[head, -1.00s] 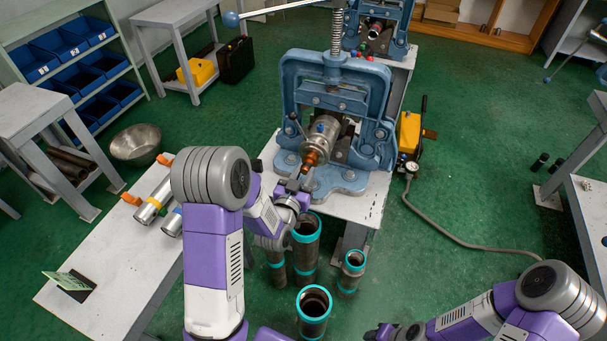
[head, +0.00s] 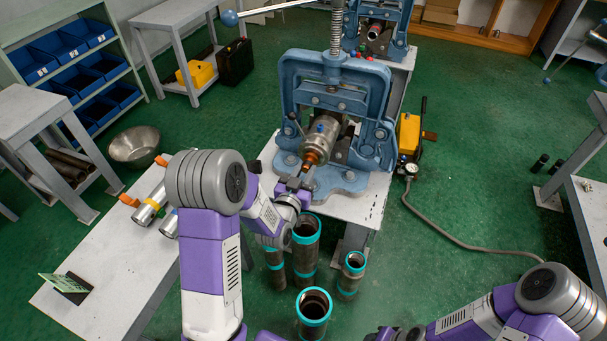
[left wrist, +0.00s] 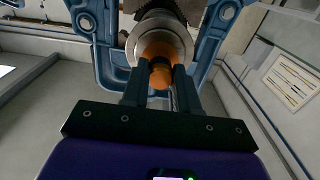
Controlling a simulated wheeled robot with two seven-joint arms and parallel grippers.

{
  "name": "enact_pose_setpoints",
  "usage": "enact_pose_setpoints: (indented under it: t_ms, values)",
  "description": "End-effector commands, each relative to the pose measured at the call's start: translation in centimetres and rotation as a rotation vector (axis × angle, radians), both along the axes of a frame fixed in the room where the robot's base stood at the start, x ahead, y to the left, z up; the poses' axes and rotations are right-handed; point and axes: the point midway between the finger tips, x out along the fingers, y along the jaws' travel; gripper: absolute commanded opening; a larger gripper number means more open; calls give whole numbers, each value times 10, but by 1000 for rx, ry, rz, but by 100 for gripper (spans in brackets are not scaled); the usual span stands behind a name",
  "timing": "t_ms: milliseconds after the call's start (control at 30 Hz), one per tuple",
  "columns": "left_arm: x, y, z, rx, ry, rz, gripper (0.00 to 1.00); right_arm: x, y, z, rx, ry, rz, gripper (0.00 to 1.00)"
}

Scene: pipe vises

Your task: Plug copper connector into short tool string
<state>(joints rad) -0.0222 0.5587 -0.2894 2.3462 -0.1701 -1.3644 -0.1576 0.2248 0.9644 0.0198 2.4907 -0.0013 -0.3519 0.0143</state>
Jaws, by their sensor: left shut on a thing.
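A short silver tool string (head: 322,134) lies clamped in the blue pipe vise (head: 288,95), its near end facing my left arm. The orange copper connector (head: 311,158) is in line with that end and meets it in the picture. My left gripper (head: 299,182) is shut on the connector's near part. In the left wrist view, the connector (left wrist: 159,50) sits between the two dark fingers, in front of the round silver end of the tool string (left wrist: 134,47). How deep it sits is hidden. My right gripper (head: 384,334) is cut off at the bottom edge.
Silver tubes with orange ends (head: 151,207) lie on the white table (head: 120,265) at left. Several pipes with teal collars (head: 314,303) stand below the vise bench (head: 365,203). A yellow pump (head: 409,133) with a hose stands right of the vise.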

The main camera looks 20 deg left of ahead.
Motion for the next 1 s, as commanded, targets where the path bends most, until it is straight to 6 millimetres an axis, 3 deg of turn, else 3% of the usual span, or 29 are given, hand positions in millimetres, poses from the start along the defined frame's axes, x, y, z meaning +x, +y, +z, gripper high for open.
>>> enact_pose_setpoints:
  t_ms: [300,333,533,833,1000]
  values:
    - [12,0,1,0,-3,-1,0,0,0,-4,0,0,0,43]
    - [12,0,1,0,-3,-1,30,0,0,-4,0,0,0,43]
    - [11,0,1,0,-2,0,58,0,0,-4,0,0,0,43]
    - [9,1,0,0,1,0,58,0,0,-3,0,0,0,43]
    - [-8,0,0,-1,2,0,58,0,0,-2,0,0,0,43]
